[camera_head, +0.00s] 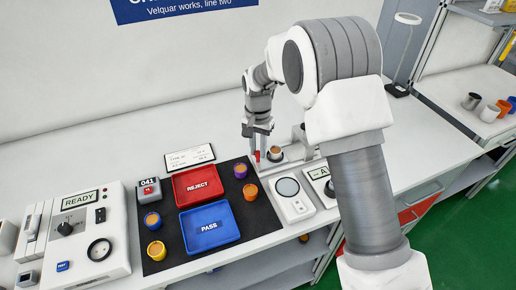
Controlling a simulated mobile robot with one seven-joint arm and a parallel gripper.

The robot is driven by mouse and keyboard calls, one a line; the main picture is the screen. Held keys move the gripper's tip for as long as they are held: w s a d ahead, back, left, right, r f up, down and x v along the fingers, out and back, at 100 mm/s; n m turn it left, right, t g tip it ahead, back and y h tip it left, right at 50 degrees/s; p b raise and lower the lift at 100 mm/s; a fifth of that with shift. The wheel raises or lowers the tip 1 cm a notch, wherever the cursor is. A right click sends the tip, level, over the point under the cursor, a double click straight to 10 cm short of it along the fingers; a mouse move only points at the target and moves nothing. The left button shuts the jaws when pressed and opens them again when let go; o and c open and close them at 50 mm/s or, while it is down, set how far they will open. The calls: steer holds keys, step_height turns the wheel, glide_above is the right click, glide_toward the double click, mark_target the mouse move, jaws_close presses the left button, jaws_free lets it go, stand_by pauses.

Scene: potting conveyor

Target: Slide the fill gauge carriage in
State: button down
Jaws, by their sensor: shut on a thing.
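The fill gauge (294,161) is a low pale rail unit at the back of the bench, right of the black mat. A brown-topped pot (275,154) sits on it, and a grey upright part (299,134) stands just behind and to the right. My gripper (261,150) points down at the left end of the gauge, beside the pot. It is shut on a small part there, apparently the gauge carriage; the fingers hide most of it. A small red piece (257,157) shows at the fingertips. How far the carriage is in cannot be told.
A red REJECT tray (198,185) and blue PASS tray (209,227) lie on the black mat (262,221), with several small pots around them. A white scale-like device (292,198) stands in front of the gauge. A control panel (87,238) is at left.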

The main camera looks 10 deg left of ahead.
stand_by(0.7)
steer(key=w+d, duration=0.1)
steer(key=d, duration=0.1)
steer(key=w+d, duration=0.2)
steer(key=d, duration=0.1)
steer(key=w+d, duration=0.2)
steer(key=d, duration=0.1)
steer(key=shift+w+d+r, duration=0.1)
steer(key=shift+w+d, duration=0.1)
steer(key=shift+d, duration=0.05)
steer(key=c, duration=0.7)
jaws_free()
steer(key=shift+d, duration=0.1)
steer(key=shift+r, duration=0.5)
step_height(320, 180, up, 16)
steer(key=shift+r+p, duration=0.2)
steer(key=shift+p, duration=0.55)
